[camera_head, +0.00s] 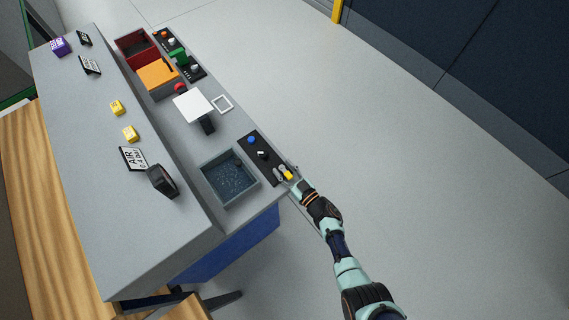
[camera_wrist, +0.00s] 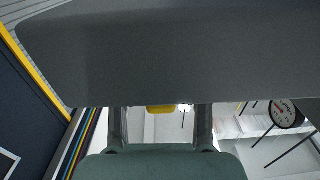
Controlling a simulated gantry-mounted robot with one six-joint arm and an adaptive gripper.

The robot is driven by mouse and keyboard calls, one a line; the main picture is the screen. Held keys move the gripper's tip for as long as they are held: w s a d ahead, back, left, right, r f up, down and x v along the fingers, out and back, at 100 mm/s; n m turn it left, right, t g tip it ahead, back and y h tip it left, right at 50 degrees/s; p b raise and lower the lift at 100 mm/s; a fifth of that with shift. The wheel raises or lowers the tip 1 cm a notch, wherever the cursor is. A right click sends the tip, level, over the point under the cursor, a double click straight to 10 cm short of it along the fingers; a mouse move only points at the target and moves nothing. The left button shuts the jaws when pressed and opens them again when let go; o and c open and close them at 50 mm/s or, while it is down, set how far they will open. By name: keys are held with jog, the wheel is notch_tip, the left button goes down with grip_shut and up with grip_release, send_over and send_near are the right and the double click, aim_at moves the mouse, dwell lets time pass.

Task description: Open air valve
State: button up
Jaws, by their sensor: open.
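The yellow handle of the air valve (camera_head: 287,175) is at the near end of a black control strip on the grey console, by its right edge. My gripper (camera_head: 291,179) is at the handle, reaching in from the lower right. In the wrist view, the two fingers (camera_wrist: 161,118) are apart, and a yellow part of the handle (camera_wrist: 160,109) shows in the gap between them. The rest of the valve is hidden there behind a large grey surface. I cannot tell whether the fingers touch the handle.
The black strip (camera_head: 251,146) also carries a blue button and a white-topped knob. A blue-floored basin (camera_head: 228,180) is beside it. A dark gauge (camera_head: 162,181) and an AIR label (camera_head: 134,158) are on the console's upper face. Open floor (camera_head: 400,170) lies to the right.

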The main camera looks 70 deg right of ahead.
jog(key=v, duration=1.2)
